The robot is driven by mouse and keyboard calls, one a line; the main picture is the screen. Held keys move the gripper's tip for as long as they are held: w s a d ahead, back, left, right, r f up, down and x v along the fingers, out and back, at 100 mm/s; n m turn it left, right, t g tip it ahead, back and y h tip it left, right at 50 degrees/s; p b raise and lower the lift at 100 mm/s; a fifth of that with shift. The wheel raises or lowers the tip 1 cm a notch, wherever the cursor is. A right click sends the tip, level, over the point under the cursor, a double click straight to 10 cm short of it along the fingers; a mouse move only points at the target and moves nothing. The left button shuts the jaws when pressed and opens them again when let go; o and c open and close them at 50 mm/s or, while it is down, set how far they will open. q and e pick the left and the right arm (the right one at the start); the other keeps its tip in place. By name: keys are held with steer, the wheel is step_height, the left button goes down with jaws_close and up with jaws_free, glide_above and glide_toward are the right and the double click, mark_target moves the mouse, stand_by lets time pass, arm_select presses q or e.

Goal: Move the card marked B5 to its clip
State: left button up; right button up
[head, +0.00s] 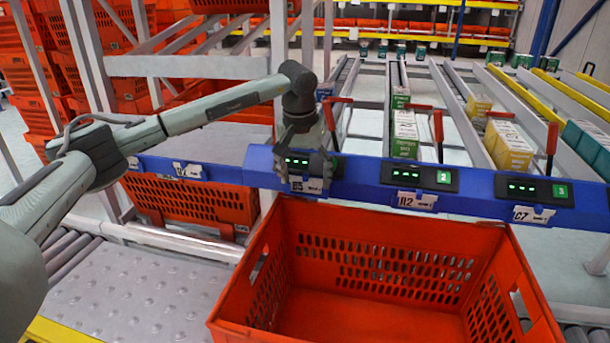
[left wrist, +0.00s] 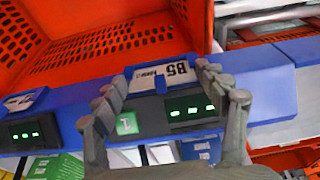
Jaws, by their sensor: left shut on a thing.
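The white card marked B5 (head: 312,186) is at the front face of the blue rail (head: 365,195), below a display with green lights. In the left wrist view the B5 card (left wrist: 178,70) appears upside down, with a blue clip (left wrist: 154,73) across its middle. My left gripper (head: 306,178) reaches down over the rail from above. Whether the card sits fully in the clip cannot be told. My right gripper is not in view.
An empty orange tote (head: 385,235) stands just in front of the rail. Cards A2 (head: 416,201) and C7 (head: 531,214) hang farther right, below displays 2 and 3. Red levers (head: 551,138) rise behind the rail. Boxes (head: 507,147) stand on the lanes behind.

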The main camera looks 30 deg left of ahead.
arm_select(q)
steer(key=o, duration=0.9)
steer(key=shift+r, duration=0.1)
steer(key=v, duration=1.2)
